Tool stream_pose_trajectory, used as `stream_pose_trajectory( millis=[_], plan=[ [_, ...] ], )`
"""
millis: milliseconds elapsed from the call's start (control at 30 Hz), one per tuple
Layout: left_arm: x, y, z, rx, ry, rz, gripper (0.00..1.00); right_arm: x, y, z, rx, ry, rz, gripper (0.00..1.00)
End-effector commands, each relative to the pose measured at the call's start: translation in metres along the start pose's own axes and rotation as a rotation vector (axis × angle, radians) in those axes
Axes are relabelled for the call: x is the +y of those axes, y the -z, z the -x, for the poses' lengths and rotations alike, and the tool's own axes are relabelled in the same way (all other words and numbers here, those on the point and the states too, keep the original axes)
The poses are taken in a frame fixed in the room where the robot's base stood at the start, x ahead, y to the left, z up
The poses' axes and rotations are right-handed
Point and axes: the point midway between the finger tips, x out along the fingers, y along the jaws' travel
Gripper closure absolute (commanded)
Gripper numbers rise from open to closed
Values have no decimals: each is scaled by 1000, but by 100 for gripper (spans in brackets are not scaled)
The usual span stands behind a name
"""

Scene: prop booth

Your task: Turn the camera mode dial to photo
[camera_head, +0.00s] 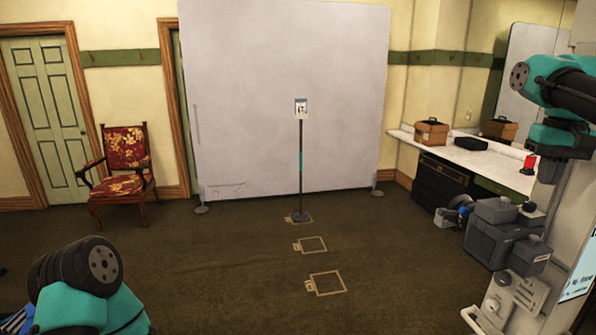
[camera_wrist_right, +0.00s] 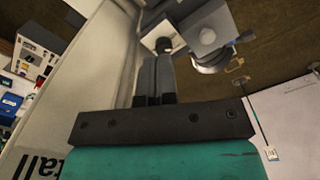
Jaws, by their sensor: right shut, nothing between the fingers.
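A large grey camera (camera_head: 490,240) stands at the lower right of the head view, with blocky parts and a black knob (camera_head: 529,207) on top. Its lens (camera_head: 460,212) with blue on it faces left. In the right wrist view the grey camera body (camera_wrist_right: 208,50) and a black round knob (camera_wrist_right: 163,44) lie past the fingertips. My right gripper (camera_head: 547,172) points down above the camera; its fingers also show in the wrist view (camera_wrist_right: 156,62). They are shut and empty, close to the knob in the picture; I cannot tell whether they touch. I cannot read any mode marks.
A beige console (camera_head: 515,300) and a screen (camera_head: 578,275) are at the lower right edge. A white counter (camera_head: 485,155) holds a brown box (camera_head: 431,133) and a red item (camera_head: 530,162). The dark floor before the grey backdrop (camera_head: 285,90) is mostly clear, with a sign stand (camera_head: 301,165).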

Motion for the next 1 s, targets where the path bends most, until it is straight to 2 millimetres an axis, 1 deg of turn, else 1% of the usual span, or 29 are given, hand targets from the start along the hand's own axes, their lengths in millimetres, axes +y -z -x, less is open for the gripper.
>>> stream_pose_trajectory(
  millis=[100,367,533,667,1000],
  plan=[
    [0,0,0,0,0,0,29,5,2,3,0,0,1,100],
    [0,0,0,0,0,0,29,5,2,3,0,0,1,100],
    [0,0,0,0,0,0,29,5,2,-2,0,0,1,100],
    [0,0,0,0,0,0,29,5,1,-10,-1,0,1,100],
    [0,0,0,0,0,0,29,5,1,-48,-2,0,1,100]
  ],
)
